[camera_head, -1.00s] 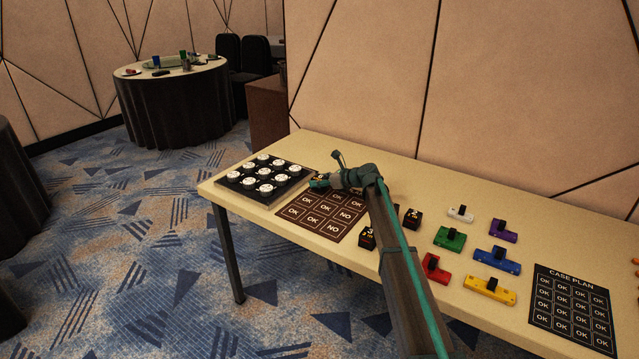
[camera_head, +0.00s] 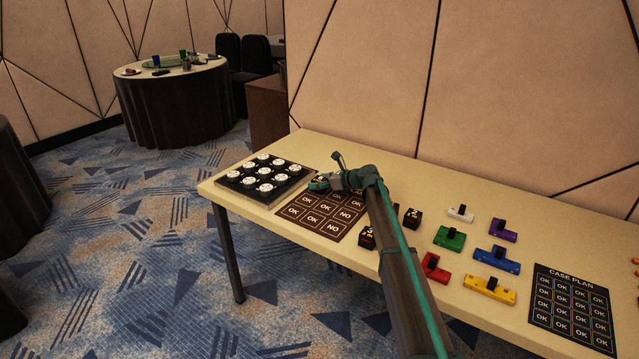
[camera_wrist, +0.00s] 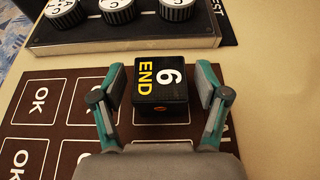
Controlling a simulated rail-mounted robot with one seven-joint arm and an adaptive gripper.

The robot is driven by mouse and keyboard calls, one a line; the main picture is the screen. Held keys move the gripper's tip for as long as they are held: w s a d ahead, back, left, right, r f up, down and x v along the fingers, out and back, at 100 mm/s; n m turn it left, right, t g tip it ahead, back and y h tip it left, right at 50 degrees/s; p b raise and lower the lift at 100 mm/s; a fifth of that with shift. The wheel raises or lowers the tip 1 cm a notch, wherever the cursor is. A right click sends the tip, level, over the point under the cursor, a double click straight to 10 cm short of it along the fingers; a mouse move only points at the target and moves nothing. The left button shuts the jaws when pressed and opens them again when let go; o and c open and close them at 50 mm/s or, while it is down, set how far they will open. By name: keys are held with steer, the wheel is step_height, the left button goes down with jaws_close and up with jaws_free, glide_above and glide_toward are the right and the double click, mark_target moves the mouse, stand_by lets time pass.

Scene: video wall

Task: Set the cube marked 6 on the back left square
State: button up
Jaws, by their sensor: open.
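The cube marked 6 (camera_wrist: 161,88), black with a white 6 and yellow END, stands between my gripper's fingers in the wrist view. My gripper (camera_wrist: 161,84) is open, with a gap on each side of the cube. The cube is at the tray-side edge of the brown mat (camera_wrist: 66,130), over the corner square nearest the wall, and appears to rest there. That square is mostly hidden. In the head view my gripper (camera_head: 320,184) is at the mat's back left corner and largely covers the cube. The mat (camera_head: 281,222) has squares marked OK and NO.
A black tray (camera_head: 240,185) of white-topped round pieces lies just left of the mat. Black cubes (camera_head: 367,238) stand right of it, partly behind my arm. Coloured blocks (camera_head: 450,239) and a CASE PLAN board (camera_head: 545,310) lie farther right. The wall borders the table's back.

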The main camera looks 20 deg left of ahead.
steer(key=v, duration=1.2)
